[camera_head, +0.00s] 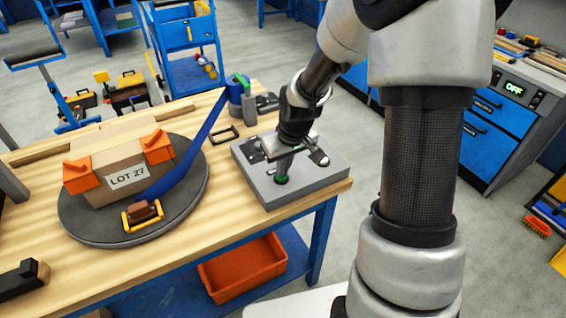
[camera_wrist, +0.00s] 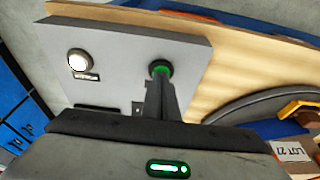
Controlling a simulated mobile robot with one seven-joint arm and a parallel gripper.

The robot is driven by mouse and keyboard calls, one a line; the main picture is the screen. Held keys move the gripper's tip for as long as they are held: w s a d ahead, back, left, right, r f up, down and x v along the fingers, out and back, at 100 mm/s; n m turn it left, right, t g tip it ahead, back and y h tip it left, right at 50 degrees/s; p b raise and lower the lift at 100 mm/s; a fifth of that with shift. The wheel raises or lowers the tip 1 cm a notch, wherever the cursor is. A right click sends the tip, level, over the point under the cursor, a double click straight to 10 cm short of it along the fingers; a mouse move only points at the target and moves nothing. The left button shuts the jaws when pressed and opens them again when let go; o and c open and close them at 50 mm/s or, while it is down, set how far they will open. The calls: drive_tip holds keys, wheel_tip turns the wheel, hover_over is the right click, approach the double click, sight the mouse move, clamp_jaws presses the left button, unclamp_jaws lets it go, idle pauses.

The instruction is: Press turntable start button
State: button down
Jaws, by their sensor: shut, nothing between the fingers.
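The grey control box (camera_head: 262,194) sits on the wooden bench near its right front corner; the wrist view shows its face (camera_wrist: 115,60). A green button (camera_wrist: 160,66) is on that face. My gripper (camera_head: 283,176) is shut and points down at it, with its fingertips (camera_wrist: 160,76) over or against the button. The tips hide part of the button, and I cannot tell whether it is pressed in. A round white button or lamp (camera_wrist: 79,61) with a small label is on the same face. The dark turntable (camera_head: 85,232) lies to the left.
A cardboard box (camera_head: 105,190) marked LOT 27, with orange corner pieces and a blue strap, stands on the turntable. A yellow-framed buckle (camera_head: 142,216) lies beside it. An orange bin (camera_head: 243,268) is under the bench.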

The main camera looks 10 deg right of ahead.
drive_tip(key=shift+f, duration=0.1)
drive_tip(key=shift+s+f+b, duration=0.1)
drive_tip(key=shift+f+b, duration=0.7)
drive_tip(key=shift+f, duration=0.05)
drive_tip(key=shift+s, duration=0.15)
drive_tip(key=shift+f, duration=0.1)
drive_tip(key=r+p, duration=0.2)
drive_tip(key=r, duration=0.1)
drive_tip(key=r+p, duration=0.1)
drive_tip(key=r, duration=0.1)
drive_tip(key=shift+w+p, duration=0.3)
drive_tip(key=shift+p, duration=0.05)
drive_tip(key=v, duration=0.9)
drive_tip(key=shift+r+p, duration=0.3)
drive_tip(key=shift+r, duration=0.1)
